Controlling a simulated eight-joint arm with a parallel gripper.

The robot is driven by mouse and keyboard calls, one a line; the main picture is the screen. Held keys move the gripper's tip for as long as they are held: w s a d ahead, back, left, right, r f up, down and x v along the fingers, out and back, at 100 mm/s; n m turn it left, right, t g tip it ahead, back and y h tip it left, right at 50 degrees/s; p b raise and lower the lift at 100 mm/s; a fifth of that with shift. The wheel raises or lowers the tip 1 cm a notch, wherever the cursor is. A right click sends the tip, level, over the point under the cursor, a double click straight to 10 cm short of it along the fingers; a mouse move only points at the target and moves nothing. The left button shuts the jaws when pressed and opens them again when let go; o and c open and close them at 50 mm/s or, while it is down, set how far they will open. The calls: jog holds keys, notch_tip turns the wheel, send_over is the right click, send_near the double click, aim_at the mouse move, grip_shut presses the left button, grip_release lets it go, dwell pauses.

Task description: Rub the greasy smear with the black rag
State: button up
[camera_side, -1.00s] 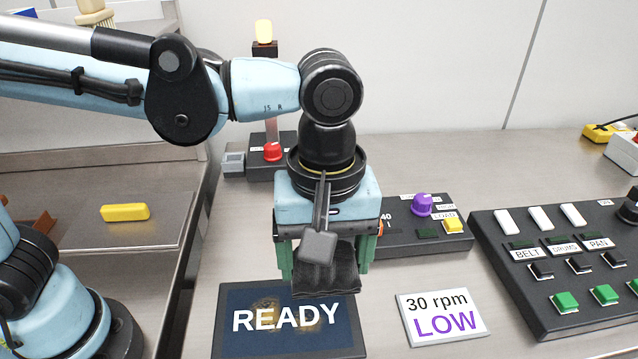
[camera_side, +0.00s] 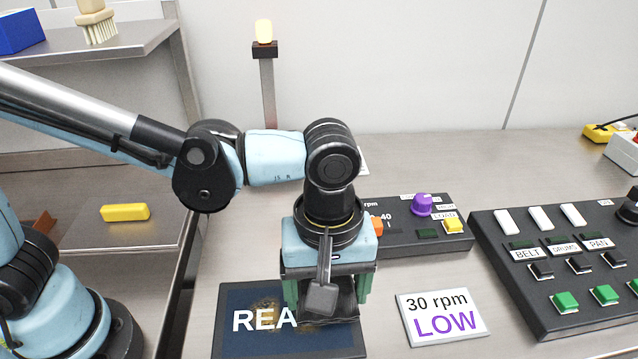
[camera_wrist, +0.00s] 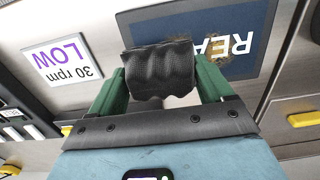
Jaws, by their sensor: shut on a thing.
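My gripper (camera_side: 328,300) has green fingers and points down over the right part of a dark blue display panel (camera_side: 240,346). It is shut on the black rag (camera_side: 346,307). In the wrist view the rag (camera_wrist: 160,66) is a folded, wavy dark bundle between the two fingers. The rag covers the end of the word on the panel, leaving "REA" readable. It is low over the panel; I cannot tell whether it touches. The greasy smear (camera_side: 266,304) is a brownish stain around the letters, left of the rag. Brown patches of it (camera_wrist: 238,66) also show in the wrist view, beside the rag.
A "30 rpm LOW" card (camera_side: 441,317) lies right of the panel. Behind it stands a control box with a purple knob (camera_side: 422,205). A large button console (camera_side: 560,265) fills the right. A yellow block (camera_side: 125,212) lies on the left shelf. Bare steel separates panel and card.

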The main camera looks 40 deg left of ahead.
jog(key=shift+f, duration=0.45)
jog(key=shift+s+a+f, duration=0.3)
jog(key=shift+a+f, duration=0.05)
jog(key=shift+f, duration=0.35)
jog(key=shift+c, duration=0.5)
jog(key=shift+s+a, duration=3.4)
jog(key=shift+w+d, duration=3.75)
jog(key=shift+d, duration=0.05)
jog(key=shift+r, duration=4.15)
jog(key=shift+a, duration=0.1)
